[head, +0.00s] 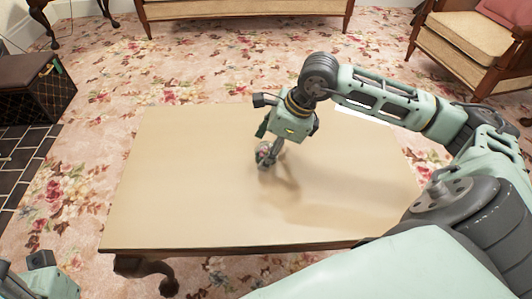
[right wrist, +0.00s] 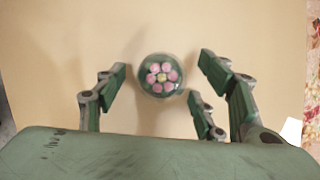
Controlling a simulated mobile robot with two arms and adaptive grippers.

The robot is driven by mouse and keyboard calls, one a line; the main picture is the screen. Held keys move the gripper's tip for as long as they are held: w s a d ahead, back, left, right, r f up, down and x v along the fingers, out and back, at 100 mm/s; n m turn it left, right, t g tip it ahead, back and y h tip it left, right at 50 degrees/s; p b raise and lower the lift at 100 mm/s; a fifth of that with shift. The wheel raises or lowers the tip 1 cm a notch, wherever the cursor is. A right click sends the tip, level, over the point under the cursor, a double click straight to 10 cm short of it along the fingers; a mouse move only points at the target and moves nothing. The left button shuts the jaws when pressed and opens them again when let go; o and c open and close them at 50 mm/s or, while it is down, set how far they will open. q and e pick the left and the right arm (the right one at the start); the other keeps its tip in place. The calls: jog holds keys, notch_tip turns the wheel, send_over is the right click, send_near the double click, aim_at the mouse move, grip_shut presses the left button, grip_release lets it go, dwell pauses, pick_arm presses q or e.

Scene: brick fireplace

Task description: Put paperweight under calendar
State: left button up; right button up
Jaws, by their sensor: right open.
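The paperweight (right wrist: 161,76) is a round clear glass piece with pink flowers inside. It rests on the wooden table, and in the head view it is a small shape (head: 263,155) largely covered by the fingers. My right gripper (head: 267,156) points down over it. In the right wrist view its open fingers (right wrist: 162,88) stand on both sides of the paperweight, with gaps between. A white flat thing (right wrist: 291,131) shows at the table's right edge, mostly hidden; I cannot tell if it is the calendar. Part of my left arm shows at the bottom left, without its fingers.
The table top (head: 190,200) is bare at the left and front. A dark box (head: 33,85) stands on the left by black tiles. A sofa (head: 245,8) is behind the table and an armchair (head: 470,40) is at the back right. Flowered carpet surrounds the table.

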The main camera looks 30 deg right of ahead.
jog(key=c, duration=1.6)
jog(key=shift+o, duration=0.2)
jog(key=shift+r, duration=0.15)
